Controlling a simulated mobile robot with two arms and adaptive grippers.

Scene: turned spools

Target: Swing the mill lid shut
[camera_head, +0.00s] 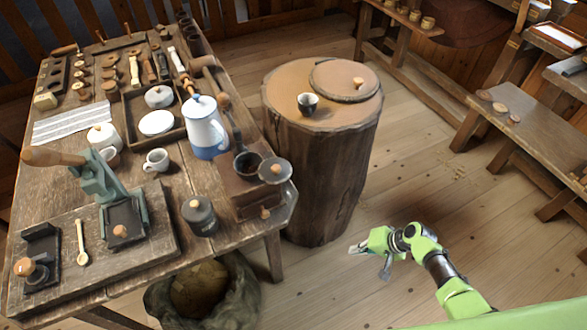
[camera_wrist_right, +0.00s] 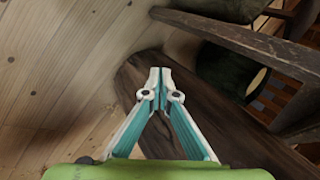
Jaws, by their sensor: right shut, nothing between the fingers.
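The mill (camera_head: 236,190) is a brown wooden box at the right front corner of the workbench, with a dark round bowl (camera_head: 247,164) on top. Its lid (camera_head: 284,175) is a grey disc with a wooden knob. The lid stands open, swung out to the right of the bowl and past the box's edge. My right gripper (camera_head: 354,249) is well to the right of and below the lid, in front of the stump. It is shut and empty; its fingertips also meet in the right wrist view (camera_wrist_right: 160,76). My left gripper is not in view.
The workbench (camera_head: 70,188) is crowded; a grey lidded canister (camera_head: 200,217) and a blue-white pot (camera_head: 204,130) stand near the mill. A sack (camera_head: 235,292) lies below the bench. Floor around my right gripper is clear.

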